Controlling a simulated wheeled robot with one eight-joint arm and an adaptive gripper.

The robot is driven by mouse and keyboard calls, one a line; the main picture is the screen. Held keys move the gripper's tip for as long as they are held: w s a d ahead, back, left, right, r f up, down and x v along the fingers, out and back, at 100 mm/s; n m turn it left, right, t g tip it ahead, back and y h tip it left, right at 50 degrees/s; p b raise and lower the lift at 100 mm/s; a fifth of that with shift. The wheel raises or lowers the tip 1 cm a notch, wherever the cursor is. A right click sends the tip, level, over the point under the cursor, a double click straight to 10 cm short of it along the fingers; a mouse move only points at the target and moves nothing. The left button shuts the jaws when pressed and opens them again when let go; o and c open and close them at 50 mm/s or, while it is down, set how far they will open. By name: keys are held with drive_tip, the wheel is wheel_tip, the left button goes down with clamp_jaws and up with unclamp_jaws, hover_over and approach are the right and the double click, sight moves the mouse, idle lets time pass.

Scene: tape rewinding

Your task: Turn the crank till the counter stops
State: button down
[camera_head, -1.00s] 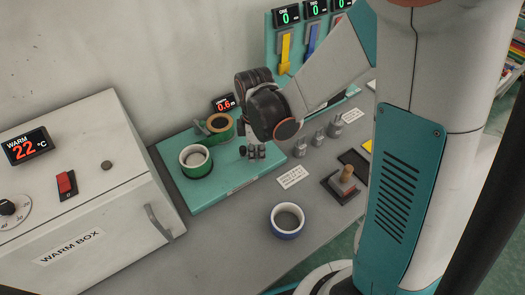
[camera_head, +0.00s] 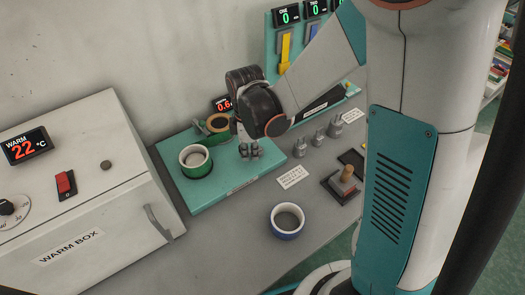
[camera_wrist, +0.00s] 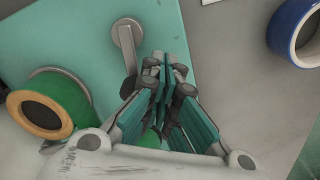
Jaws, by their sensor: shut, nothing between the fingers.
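The teal rewinder base (camera_head: 215,190) carries two green tape rolls, a near one (camera_head: 196,168) and a far one (camera_head: 218,124) with a tan core. The counter (camera_head: 222,104) reads 0.6 in red, its right part hidden by my arm. In the wrist view a grey crank arm (camera_wrist: 128,48) runs from its round hub toward my gripper (camera_wrist: 162,68). My gripper is shut and empty beside the crank arm; contact cannot be told. In the head view my gripper (camera_head: 249,151) is low over the base's right part.
A white warm box (camera_head: 90,200) stands left of the base. A blue tape roll (camera_head: 286,221) lies on the grey bench in front. Several grey metal pieces (camera_head: 318,138), a label card (camera_head: 292,177) and a wooden-handled stamp (camera_head: 346,180) are to the right.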

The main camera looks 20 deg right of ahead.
drive_tip(key=shift+w+a, duration=0.1)
drive_tip(key=shift+w, duration=0.05)
drive_tip(key=shift+w+a, duration=0.5)
drive_tip(key=shift+w, duration=0.35)
drive_tip(key=shift+w+a, duration=0.25)
drive_tip(key=shift+w, duration=0.55)
drive_tip(key=shift+w+b, duration=0.2)
drive_tip(key=shift+b, duration=0.1)
drive_tip(key=shift+w+d, duration=0.2)
drive_tip(key=shift+w, duration=0.6)
idle(0.3)
drive_tip(key=shift+s+a, duration=0.1)
drive_tip(key=shift+s, duration=0.1)
